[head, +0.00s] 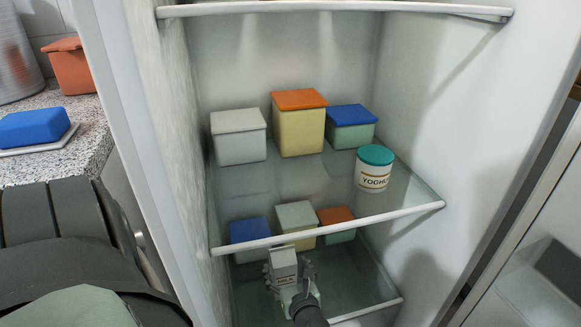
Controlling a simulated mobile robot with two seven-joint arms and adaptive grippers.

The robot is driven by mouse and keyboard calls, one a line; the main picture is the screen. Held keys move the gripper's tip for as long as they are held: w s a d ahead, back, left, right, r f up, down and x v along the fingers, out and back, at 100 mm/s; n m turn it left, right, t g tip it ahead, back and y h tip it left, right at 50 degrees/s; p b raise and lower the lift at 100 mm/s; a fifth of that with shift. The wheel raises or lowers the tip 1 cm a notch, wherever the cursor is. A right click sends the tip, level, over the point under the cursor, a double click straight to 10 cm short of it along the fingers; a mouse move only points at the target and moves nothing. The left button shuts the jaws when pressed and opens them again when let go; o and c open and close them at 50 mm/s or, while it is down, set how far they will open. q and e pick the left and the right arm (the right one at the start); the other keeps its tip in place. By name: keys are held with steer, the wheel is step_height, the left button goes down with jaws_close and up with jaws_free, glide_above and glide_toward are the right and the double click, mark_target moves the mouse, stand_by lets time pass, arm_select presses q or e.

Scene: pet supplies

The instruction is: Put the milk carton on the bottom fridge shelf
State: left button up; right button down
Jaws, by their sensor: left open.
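The milk carton (284,264), small and white with a dark MILK label, is upright low in the open fridge. It is over the lowest visible glass shelf (365,276), and its base is hidden by my gripper, so contact with the shelf cannot be told. My left gripper (288,278) is open, with its fingers on either side of the carton. My right gripper is not in view.
Behind the carton stand blue-lidded, pale-lidded and orange-lidded boxes (296,216). The middle shelf (300,190) overhangs close above, carrying lidded boxes and a yoghurt tub (374,168). Fridge walls bound both sides. The lowest shelf's right part looks clear.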

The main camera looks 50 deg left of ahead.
arm_select(q)
steer(key=v, duration=0.5)
steer(key=s+a+r+n+g+h, duration=0.1)
steer(key=s+r+n+g+h, duration=0.15)
steer(key=s+n, duration=0.65)
steer(key=s+d+r+n+h, duration=0.2)
steer(key=d+r+n+h, duration=0.3)
steer(key=d+n+h, duration=0.3)
steer(key=d+n, duration=0.3)
steer(key=n, duration=0.1)
steer(key=shift+d+r+n+h, duration=0.3)
steer(key=shift+r+n+h, duration=0.05)
steer(key=shift+r+n, duration=0.05)
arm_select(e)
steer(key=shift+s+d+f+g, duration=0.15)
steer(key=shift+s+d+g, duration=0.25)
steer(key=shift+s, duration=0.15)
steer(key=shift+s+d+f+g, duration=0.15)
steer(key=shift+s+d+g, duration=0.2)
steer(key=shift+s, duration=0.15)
arm_select(q)
steer(key=shift+s, duration=0.1)
